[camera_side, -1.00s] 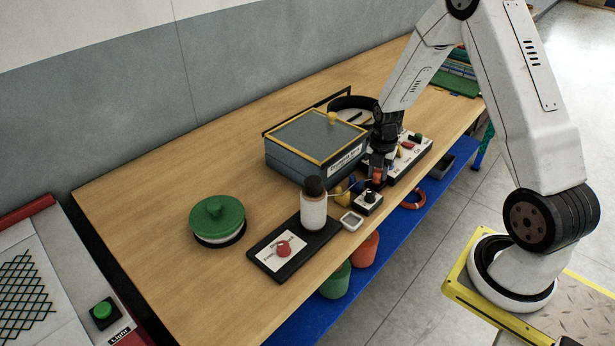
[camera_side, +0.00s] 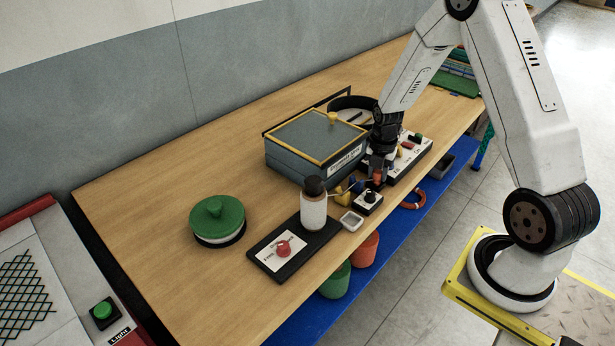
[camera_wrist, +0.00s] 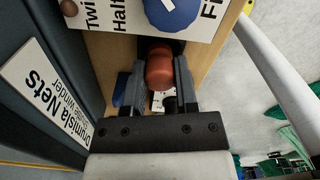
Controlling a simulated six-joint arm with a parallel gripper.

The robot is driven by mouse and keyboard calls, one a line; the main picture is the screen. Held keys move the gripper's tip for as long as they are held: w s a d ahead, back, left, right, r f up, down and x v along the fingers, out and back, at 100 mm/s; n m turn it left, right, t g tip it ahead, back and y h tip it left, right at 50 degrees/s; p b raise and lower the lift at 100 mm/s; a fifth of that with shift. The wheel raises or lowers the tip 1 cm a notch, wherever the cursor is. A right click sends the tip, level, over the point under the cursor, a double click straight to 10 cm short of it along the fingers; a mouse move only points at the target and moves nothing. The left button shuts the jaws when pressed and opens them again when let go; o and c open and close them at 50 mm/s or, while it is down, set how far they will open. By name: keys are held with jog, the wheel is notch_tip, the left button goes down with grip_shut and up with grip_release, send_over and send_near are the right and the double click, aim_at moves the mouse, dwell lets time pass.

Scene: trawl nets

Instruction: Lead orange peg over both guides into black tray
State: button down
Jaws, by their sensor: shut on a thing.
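My gripper (camera_wrist: 160,72) is shut on the orange peg (camera_wrist: 159,66), which sits between the two grey fingers in the wrist view. In the side view my gripper (camera_side: 379,172) is low over the table's front edge, and a little of the orange peg (camera_side: 377,179) shows below it. Small yellow and blue pieces (camera_side: 352,184) stand just left of it; I cannot tell whether they are the guides. A black tray-like base (camera_side: 262,261) with a white card and a red knob lies front left, with a white, dark-capped bottle (camera_side: 313,208) at its far end.
A grey box (camera_side: 318,138) with a yellow-rimmed lid stands close behind my gripper. A small block with a black knob (camera_side: 369,201) and a small pale dish (camera_side: 351,221) are near the front edge. A green-lidded pot (camera_side: 217,219) stands left. Bare tabletop lies between.

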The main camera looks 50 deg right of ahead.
jog(key=shift+f, duration=0.2)
jog(key=shift+c, duration=1.5)
grip_release()
jog(key=shift+r, duration=0.1)
jog(key=shift+r, duration=3.8)
jog(key=shift+a, duration=0.15)
jog(key=shift+a+r+m, duration=0.2)
jog(key=shift+a+m, duration=0.3)
jog(key=s+a+r+m+t, duration=0.1)
jog(key=s+a+m, duration=0.3)
jog(key=a+m, duration=0.5)
jog(key=s+a+r+m+t, duration=0.1)
jog(key=s+a+r+m, duration=0.2)
jog(key=a+m, duration=0.6)
jog(key=shift+s+a+r+m+t, duration=0.3)
jog(key=shift+s+m, duration=0.15)
jog(key=shift+m, duration=0.55)
